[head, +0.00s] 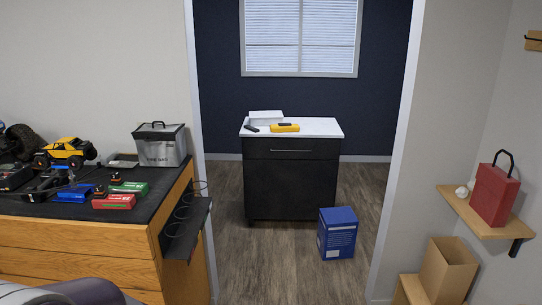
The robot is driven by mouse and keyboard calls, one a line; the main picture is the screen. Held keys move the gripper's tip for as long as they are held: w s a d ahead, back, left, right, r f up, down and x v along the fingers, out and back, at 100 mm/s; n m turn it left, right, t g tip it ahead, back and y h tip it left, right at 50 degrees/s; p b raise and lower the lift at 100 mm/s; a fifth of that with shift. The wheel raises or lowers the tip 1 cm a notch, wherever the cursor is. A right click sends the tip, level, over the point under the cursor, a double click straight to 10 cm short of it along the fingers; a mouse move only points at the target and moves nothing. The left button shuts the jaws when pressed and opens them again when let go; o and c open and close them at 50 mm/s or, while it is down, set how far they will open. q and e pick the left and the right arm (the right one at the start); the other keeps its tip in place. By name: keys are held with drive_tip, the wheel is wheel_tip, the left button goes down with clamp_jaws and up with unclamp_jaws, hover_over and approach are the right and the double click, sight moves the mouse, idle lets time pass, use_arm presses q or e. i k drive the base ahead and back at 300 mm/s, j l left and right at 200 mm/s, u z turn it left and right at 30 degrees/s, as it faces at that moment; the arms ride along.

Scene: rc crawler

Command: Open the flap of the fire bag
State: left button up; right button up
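The fire bag (163,153) is a silver-grey box-shaped bag with dark lettering on its front. It stands upright at the back right of the black-topped wooden workbench (60,236) in the head view. Its dark top flap (158,130) with a small black handle lies over the opening and looks closed. Neither of my grippers is in view. Only a rounded grey and purple part, which looks like my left arm, shows at the bottom left, well apart from the bag.
A yellow toy crawler (65,152), a red box (114,201), a green box (129,188) and blue items crowd the bench. A black rack (186,232) juts from its right end. A doorway leads to a dark cabinet (290,185) and a blue box (337,233) on open floor.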

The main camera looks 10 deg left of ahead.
sight(145, 128)
drive_tip(key=i+u, duration=0.1)
drive_tip(key=i, duration=0.5)
drive_tip(key=i+l+u, duration=0.1)
drive_tip(key=i, duration=0.45)
drive_tip(key=i+l+u, duration=0.1)
drive_tip(key=i, duration=0.45)
